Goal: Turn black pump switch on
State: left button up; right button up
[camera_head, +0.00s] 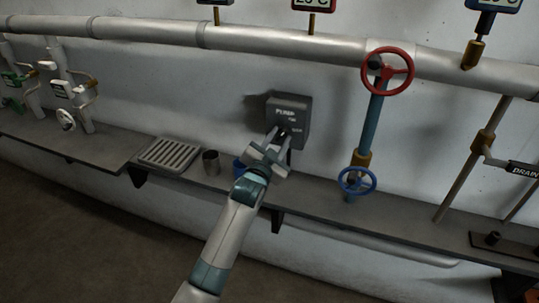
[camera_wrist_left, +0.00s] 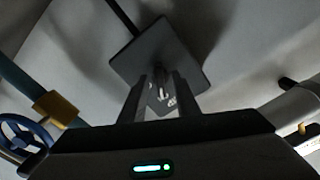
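The pump switch is a dark box (camera_head: 290,108) on the wall, lettered PUMP, with smaller markings below. It shows tilted in the left wrist view (camera_wrist_left: 150,52). My left gripper (camera_head: 282,134) is in front of the box's lower part, its two fingers apart. In the left wrist view the fingers (camera_wrist_left: 160,76) stand either side of a small light lever (camera_wrist_left: 162,92) on the box face, with a gap between them. I cannot tell whether either finger touches the lever, and the head view does not show the lever's position clearly. My right gripper is not in view.
To the right are a red handwheel (camera_head: 388,71) and a blue handwheel (camera_head: 357,181). A large pipe (camera_head: 270,42) runs above.

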pick_arm(q)
jog(key=b+v, duration=0.4)
jog(key=v, duration=1.3)
jog(key=shift+s, duration=0.15)
